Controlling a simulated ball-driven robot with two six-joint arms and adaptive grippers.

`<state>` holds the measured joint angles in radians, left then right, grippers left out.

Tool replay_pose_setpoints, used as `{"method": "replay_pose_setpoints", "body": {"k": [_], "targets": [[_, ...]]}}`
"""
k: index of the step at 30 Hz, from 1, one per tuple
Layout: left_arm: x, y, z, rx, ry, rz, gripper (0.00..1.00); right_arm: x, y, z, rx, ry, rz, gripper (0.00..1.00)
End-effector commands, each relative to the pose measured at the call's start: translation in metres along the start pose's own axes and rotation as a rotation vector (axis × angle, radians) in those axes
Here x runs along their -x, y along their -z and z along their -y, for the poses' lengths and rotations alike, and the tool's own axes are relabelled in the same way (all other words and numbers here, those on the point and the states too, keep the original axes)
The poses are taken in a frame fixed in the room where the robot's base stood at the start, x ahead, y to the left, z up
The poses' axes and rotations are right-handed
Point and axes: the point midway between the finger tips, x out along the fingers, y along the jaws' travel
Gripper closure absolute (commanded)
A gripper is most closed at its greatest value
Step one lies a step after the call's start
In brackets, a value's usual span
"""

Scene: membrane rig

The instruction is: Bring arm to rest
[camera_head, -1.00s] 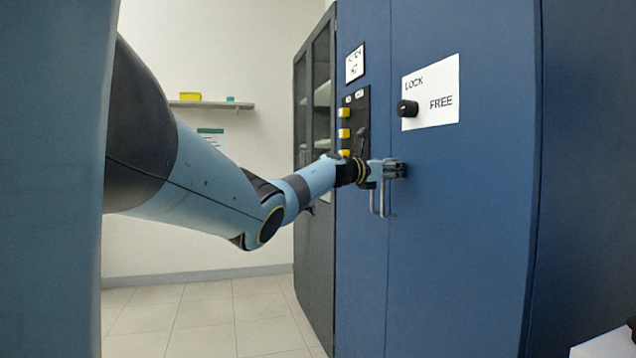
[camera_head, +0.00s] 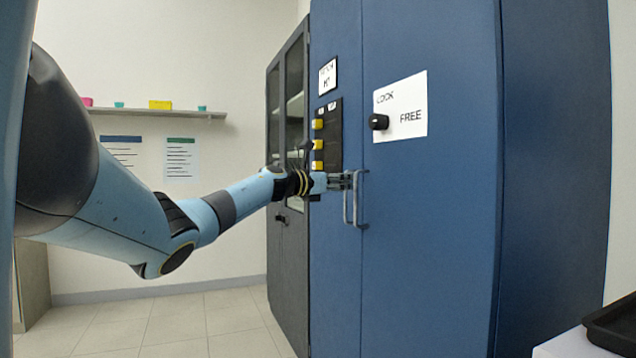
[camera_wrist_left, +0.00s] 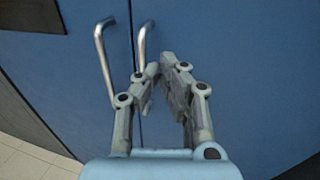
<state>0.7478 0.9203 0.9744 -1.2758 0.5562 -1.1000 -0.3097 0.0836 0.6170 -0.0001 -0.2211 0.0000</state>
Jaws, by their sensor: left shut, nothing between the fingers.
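My left arm comes in from the left in the head view, and its gripper (camera_head: 350,181) is in front of the blue cabinet (camera_head: 430,240), by the upper part of the door handles (camera_head: 357,205). The gripper is shut with nothing in it. In the left wrist view the left gripper (camera_wrist_left: 168,68) points toward the cabinet doors. Two metal bar handles (camera_wrist_left: 103,60) stand on either side of the door seam there, just beyond the fingers. Whether a finger touches a handle cannot be told. My right gripper is not in view.
A white LOCK/FREE plate (camera_head: 412,108) with a black knob (camera_head: 378,122) is on the right door. A grey glass-door cabinet (camera_head: 285,240) stands left. A black tray (camera_head: 612,325) sits lower right.

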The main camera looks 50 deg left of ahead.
Motion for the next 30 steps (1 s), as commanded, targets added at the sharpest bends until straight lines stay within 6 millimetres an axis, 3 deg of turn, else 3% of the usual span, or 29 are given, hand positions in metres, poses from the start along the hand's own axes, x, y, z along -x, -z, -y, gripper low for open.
{"method": "replay_pose_setpoints", "body": {"k": [3,9,23,26,29,30], "targets": [[0.023,0.003,-0.006,-0.006,0.000,-0.008,1.00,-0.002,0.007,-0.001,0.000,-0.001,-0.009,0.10],[0.047,0.004,-0.011,-0.003,0.001,-0.005,1.00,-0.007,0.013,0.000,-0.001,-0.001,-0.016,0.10],[0.057,0.003,-0.013,0.002,0.002,-0.006,1.00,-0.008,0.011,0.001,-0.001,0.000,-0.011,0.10],[0.057,0.024,-0.008,0.018,0.007,-0.034,1.00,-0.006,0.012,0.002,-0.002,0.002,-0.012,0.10],[0.058,0.075,0.007,0.075,0.021,-0.085,1.00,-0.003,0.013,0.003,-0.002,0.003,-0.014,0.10],[0.060,0.103,0.014,0.110,0.023,-0.113,1.00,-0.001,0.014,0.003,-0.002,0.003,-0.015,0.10]]}}
